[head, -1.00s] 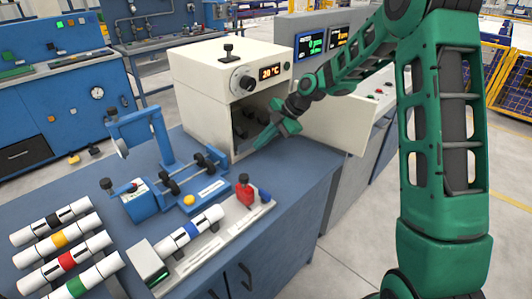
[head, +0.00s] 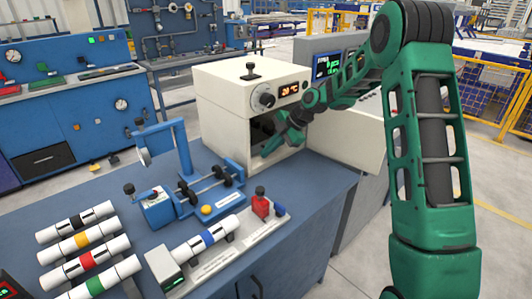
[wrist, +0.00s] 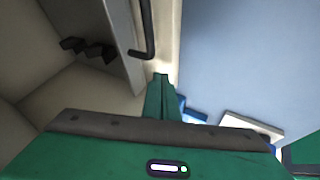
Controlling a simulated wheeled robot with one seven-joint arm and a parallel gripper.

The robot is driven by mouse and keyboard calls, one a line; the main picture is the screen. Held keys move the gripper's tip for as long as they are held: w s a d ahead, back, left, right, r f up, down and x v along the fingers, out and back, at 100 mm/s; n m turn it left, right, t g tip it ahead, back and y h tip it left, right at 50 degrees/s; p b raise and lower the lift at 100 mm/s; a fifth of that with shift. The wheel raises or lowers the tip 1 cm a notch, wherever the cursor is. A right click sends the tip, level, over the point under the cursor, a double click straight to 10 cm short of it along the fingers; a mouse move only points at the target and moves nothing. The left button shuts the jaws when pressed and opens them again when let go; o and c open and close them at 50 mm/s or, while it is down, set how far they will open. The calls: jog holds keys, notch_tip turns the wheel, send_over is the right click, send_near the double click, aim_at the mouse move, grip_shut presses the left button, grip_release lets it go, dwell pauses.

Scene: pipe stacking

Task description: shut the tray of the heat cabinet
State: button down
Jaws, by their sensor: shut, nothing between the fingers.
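The heat cabinet (head: 225,110) is a cream box with a knob and a lit temperature display, standing at the back of the blue bench. Its front opening is dark and partly hidden by my arm. My gripper (head: 270,147) is shut and empty, with its fingers at the lower part of this opening. In the wrist view my gripper (wrist: 161,82) points at a pale edge beside a black handle (wrist: 146,30). The handle is on a grey tray part (wrist: 118,25), with dark supports (wrist: 88,48) behind it. How far out the tray stands is unclear.
A blue clamp fixture (head: 205,195) stands in front of the cabinet. A grey station (head: 235,245) holds a blue-banded pipe (head: 207,238). Several banded pipes (head: 78,243) lie at the left. A cream panel (head: 350,150) is right of the cabinet.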

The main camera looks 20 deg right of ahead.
jog(key=s, duration=0.1)
jog(key=s+d, duration=0.1)
jog(key=s, duration=0.1)
jog(key=shift+d, duration=0.25)
jog(key=v, duration=1)
jog(key=s+d+r+m+h, duration=0.2)
jog(key=s+d+m+h, duration=0.3)
jog(key=s+m, duration=0.55)
jog(key=s+d+m+g, duration=0.1)
jog(key=s+d+m, duration=0.2)
jog(key=s+m, duration=0.6)
jog(key=s+d+f+m+g+h, duration=0.1)
jog(key=s+m, duration=0.8)
jog(key=s, duration=1.6)
jog(key=d+g, duration=0.1)
jog(key=d, duration=0.1)
jog(key=shift+s+d+f+h, duration=0.2)
jog(key=shift+d+f+h, duration=0.05)
jog(key=shift+d+h, duration=0.05)
jog(key=shift+d, duration=0.1)
